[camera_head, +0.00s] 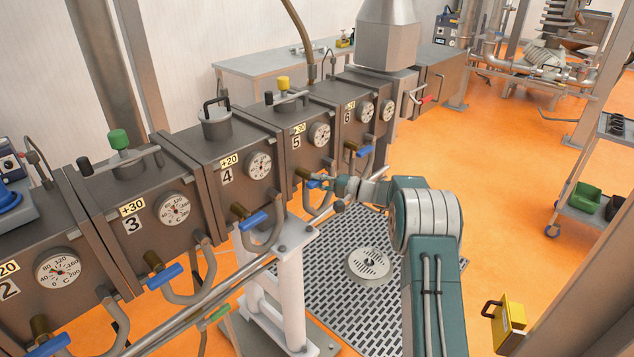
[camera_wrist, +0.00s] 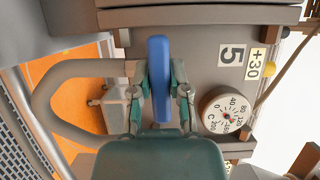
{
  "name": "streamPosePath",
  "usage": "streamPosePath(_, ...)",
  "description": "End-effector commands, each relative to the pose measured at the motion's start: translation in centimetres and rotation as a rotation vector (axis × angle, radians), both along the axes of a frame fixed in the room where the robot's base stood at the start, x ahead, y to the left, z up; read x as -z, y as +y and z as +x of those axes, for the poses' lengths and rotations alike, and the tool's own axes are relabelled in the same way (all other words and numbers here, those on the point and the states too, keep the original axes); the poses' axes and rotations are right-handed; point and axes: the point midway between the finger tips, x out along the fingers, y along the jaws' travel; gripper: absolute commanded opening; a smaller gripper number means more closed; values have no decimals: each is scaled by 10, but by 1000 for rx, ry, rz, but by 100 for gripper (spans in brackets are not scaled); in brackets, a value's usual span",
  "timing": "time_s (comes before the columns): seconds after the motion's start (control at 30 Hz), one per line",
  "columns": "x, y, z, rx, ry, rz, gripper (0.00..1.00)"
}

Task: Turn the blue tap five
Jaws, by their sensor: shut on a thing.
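The blue tap five is the blue handle under the box marked 5 (camera_head: 297,142). In the wrist view the blue handle (camera_wrist: 159,80) stands upright in the picture, between my two fingers. My gripper (camera_wrist: 159,92) is shut on it, with one finger on each side. In the head view my gripper (camera_head: 330,184) reaches the tap from the right, and only a small part of the blue handle (camera_head: 314,184) shows. The label 5 (camera_wrist: 232,54) and a round gauge (camera_wrist: 227,115) are right of the handle in the wrist view.
Similar blue taps stand along the row: tap four (camera_head: 252,220), tap three (camera_head: 165,276) and tap six (camera_head: 364,151). A curved grey pipe (camera_wrist: 45,95) loops beside the held tap. A white post stand (camera_head: 290,290) is below.

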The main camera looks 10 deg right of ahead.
Motion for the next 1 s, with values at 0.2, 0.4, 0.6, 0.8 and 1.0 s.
streamPosePath(0.2, 4, -2, 0, 6, 19, 14, 0)
streamPosePath(0.4, 5, -2, 0, 6, 22, 14, 0)
streamPosePath(0.6, 5, -2, 0, 6, 22, 14, 57)
streamPosePath(0.8, 2, -1, -1, 3, 17, 15, 57)
streamPosePath(1.0, 1, -2, -2, 2, 14, 16, 57)
